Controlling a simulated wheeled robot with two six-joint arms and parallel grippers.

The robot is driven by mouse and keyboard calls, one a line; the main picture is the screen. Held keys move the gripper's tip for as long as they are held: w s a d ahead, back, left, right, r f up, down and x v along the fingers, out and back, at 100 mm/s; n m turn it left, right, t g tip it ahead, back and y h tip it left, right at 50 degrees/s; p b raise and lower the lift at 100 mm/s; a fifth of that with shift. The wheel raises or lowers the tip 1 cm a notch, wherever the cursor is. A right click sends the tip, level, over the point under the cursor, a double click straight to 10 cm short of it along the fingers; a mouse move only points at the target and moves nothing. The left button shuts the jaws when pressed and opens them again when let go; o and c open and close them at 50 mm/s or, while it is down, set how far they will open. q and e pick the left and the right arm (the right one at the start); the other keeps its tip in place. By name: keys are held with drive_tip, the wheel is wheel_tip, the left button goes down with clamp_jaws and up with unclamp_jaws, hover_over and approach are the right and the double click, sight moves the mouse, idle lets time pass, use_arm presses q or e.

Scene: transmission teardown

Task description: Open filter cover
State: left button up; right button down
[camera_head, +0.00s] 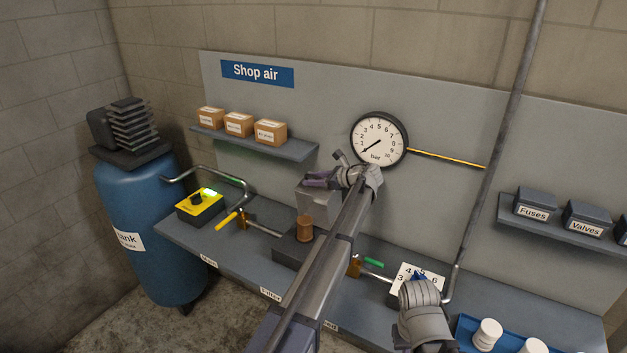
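The Filter station has a dark base (289,252) on the bench. A brown cylinder (304,229) stands exposed on it. A grey box-shaped cover (318,204) stands raised behind and above the cylinder. My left gripper (328,169) is at the cover's top edge, with its fingers apart; whether it touches the cover is unclear. My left arm hides part of the base and the cover's right side.
A yellow box (200,207) with a green light and a yellow-handled valve (228,220) are left on the bench. A green-handled valve (373,263) is right of my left arm. A gauge (379,139) hangs above. A blue tray (468,332) holds white parts.

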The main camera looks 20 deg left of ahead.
sight(331, 194)
use_arm(q)
drive_tip(key=shift+o, duration=0.2)
drive_tip(key=shift+d, duration=0.1)
drive_tip(key=p+v, duration=0.3)
drive_tip(key=v, duration=0.4)
drive_tip(key=shift+s+d+r, duration=0.1)
drive_tip(key=shift+r, duration=0.1)
drive_tip(key=shift+d, duration=0.15)
